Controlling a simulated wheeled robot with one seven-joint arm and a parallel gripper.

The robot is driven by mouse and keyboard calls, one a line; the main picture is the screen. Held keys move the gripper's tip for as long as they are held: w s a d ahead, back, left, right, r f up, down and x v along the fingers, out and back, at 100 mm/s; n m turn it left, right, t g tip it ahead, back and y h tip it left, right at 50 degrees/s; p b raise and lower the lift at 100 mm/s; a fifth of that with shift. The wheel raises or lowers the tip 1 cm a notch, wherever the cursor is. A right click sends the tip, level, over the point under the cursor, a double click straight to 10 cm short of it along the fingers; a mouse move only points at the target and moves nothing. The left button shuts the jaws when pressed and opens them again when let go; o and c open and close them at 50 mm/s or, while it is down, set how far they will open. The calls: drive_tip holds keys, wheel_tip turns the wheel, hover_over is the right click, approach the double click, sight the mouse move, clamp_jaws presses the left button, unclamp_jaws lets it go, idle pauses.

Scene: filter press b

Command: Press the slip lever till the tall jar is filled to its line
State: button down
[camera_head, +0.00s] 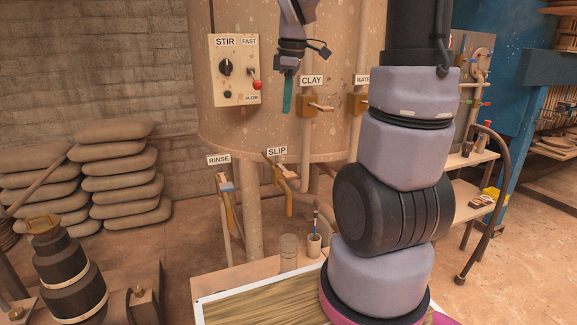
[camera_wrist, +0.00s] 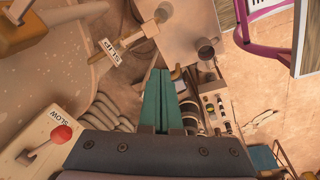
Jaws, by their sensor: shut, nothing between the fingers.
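The slip tap (camera_head: 287,180) sits under the SLIP sign on the big speckled tank, with a short lever near its top and a spout pointing down. In the wrist view the SLIP sign (camera_wrist: 109,51) shows left of my fingers. A tall clear jar (camera_head: 289,252) stands on the low bench below the spout; its line and any level inside are too small to tell. My gripper (camera_head: 287,95) is shut and empty, with teal fingers pointing down, above the slip tap and apart from it. Its fingers also show in the wrist view (camera_wrist: 161,72).
The rinse tap (camera_head: 227,190) is left of the slip tap, and the clay tap (camera_head: 315,106) is above right. A stir panel (camera_head: 235,70) with a red-knobbed switch is left of my gripper. A brush cup (camera_head: 314,246) stands beside the jar. Stacked sacks (camera_head: 120,170) are far left.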

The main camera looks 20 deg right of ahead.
sight(289, 174)
drive_tip(key=w+d+f+n+g, duration=0.2)
drive_tip(key=w+f+n, duration=0.3)
drive_tip(key=f+n, duration=0.1)
drive_tip(key=shift+w+d+f, duration=0.2)
drive_tip(key=shift+d+f, duration=0.05)
drive_tip(key=shift+d, duration=0.05)
drive_tip(key=shift+f, duration=0.1)
wheel_tip(289, 174, down, 14)
drive_tip(key=shift+r, duration=0.1)
idle(0.4)
